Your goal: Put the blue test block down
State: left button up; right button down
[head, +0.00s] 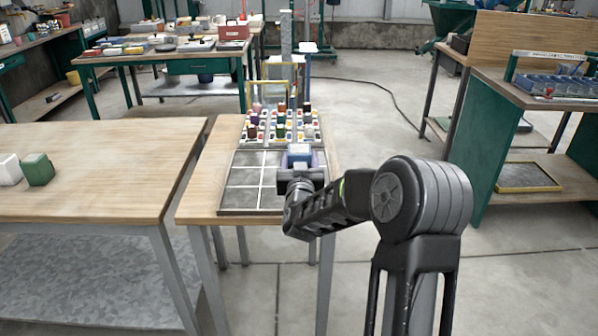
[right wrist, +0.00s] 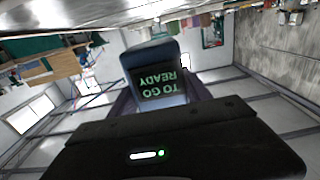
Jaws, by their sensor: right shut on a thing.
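The blue test block (head: 299,149) is at the right side of a grey gridded tray (head: 236,190) on the narrow wooden table. My right gripper (head: 301,166) is shut on it, reaching in from the front right. In the right wrist view, a dark blue block (right wrist: 155,75) bears green lettering that reads "READY TO GO" upside down. My right gripper body fills the bottom of that view. I cannot tell whether the block touches the tray, as the gripper hides its lower part. My left gripper is not in view.
A rack of several small coloured bottles (head: 281,124) stands just behind the tray. The tray's left cells look empty. A wider wooden table (head: 95,165) on the left holds a green block (head: 38,170) and a white block (head: 10,169).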

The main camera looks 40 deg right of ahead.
jog(key=shift+f, duration=1.8)
jog(key=shift+f, duration=0.15)
jog(key=shift+c, duration=2.4)
grip_release()
jog(key=shift+s+a, duration=0.1)
